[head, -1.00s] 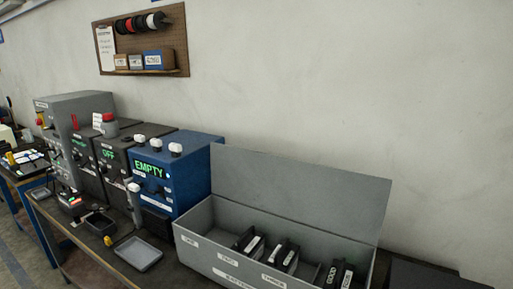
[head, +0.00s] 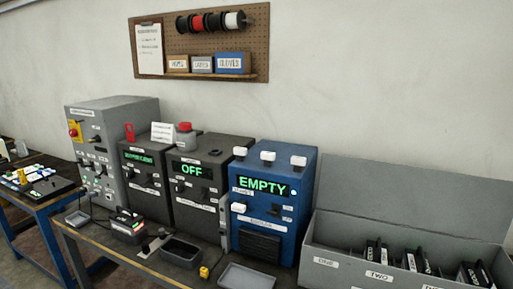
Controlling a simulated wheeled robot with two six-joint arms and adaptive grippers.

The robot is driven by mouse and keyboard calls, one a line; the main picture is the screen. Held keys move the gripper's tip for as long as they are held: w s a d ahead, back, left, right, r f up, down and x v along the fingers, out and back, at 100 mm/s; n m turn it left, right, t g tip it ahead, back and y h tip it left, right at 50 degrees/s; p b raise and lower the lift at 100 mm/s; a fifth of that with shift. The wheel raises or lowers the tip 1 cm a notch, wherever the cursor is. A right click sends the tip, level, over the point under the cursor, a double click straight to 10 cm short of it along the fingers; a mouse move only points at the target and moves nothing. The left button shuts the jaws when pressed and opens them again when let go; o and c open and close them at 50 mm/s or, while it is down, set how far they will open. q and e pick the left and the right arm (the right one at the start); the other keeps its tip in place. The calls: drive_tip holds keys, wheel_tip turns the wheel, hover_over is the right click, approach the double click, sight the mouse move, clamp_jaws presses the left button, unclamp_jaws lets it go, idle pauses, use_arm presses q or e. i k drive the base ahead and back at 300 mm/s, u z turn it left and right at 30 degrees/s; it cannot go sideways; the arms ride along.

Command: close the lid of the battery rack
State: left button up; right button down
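The battery rack (head: 330,247) is a long grey box at the right of the head view, cut off by the right and bottom edges. Its grey lid (head: 410,200) stands up open along the back edge. Several black batteries (head: 374,251) with white labels stand inside it. The front wall has small white labels, one reading "TWO". Neither of my grippers shows in the view.
A blue box (head: 272,215) with an "EMPTY" display stands just left of the rack. Left of it are a dark unit reading "OFF" (head: 195,195), another dark unit and a grey cabinet (head: 112,150). Small trays (head: 248,276) lie along the bench front. A pegboard (head: 205,45) hangs above.

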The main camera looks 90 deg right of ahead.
sight(473, 207)
drive_tip(key=z, duration=0.05)
drive_tip(key=i, duration=0.1)
drive_tip(key=z, duration=1.6)
